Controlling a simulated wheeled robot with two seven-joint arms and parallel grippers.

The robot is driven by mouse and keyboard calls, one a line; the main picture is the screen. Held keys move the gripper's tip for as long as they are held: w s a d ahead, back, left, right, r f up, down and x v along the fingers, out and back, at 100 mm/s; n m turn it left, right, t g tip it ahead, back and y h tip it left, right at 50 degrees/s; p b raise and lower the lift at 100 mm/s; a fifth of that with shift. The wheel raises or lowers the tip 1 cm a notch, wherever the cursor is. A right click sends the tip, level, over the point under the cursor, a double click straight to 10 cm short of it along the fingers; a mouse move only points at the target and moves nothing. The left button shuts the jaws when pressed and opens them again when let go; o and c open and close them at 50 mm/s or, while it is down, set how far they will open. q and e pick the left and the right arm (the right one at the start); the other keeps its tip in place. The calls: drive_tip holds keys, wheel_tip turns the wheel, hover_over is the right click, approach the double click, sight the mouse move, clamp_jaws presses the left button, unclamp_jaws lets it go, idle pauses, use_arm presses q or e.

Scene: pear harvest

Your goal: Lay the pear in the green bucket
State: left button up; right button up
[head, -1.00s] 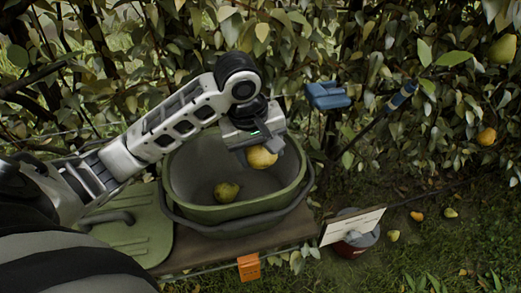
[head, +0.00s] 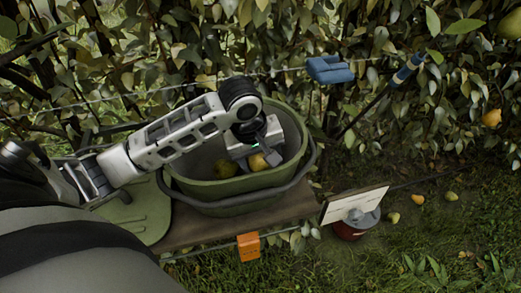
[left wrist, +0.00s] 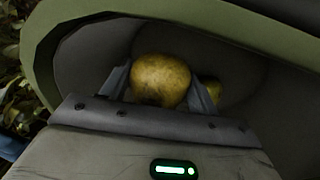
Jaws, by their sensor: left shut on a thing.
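The green bucket (head: 240,188) stands on a brown board, its wide mouth facing up. My left gripper (head: 266,161) reaches down inside the bucket, toward its right side. It is shut on a yellow pear (head: 257,162), which also shows between the two fingers in the left wrist view (left wrist: 161,79). Another pear (head: 224,168) lies on the bucket floor to the left of the held one. It shows partly behind the right finger in the left wrist view (left wrist: 211,90). Whether the held pear touches the floor I cannot tell. My right gripper is not in view.
A green lid (head: 137,212) lies left of the bucket. An orange tag (head: 248,246) hangs at the board's front edge. A red pot with a white sign (head: 355,204) stands right, near several pears on the grass. A blue clamp (head: 329,69) hangs on a wire behind.

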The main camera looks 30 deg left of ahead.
use_arm(q)
wheel_tip(320, 180, down, 4)
drive_tip(key=shift+r+b, duration=0.25)
drive_tip(key=shift+b, duration=0.2)
drive_tip(key=shift+f, duration=0.55)
use_arm(e)
drive_tip(key=shift+w+a+f, duration=0.1)
drive_tip(key=shift+w+a, duration=0.05)
drive_tip(key=shift+a, duration=0.1)
drive_tip(key=shift+f, duration=0.15)
use_arm(q)
drive_tip(key=shift+f, duration=0.15)
use_arm(e)
drive_tip(key=shift+d, duration=0.1)
use_arm(q)
drive_tip(key=o, duration=1.2)
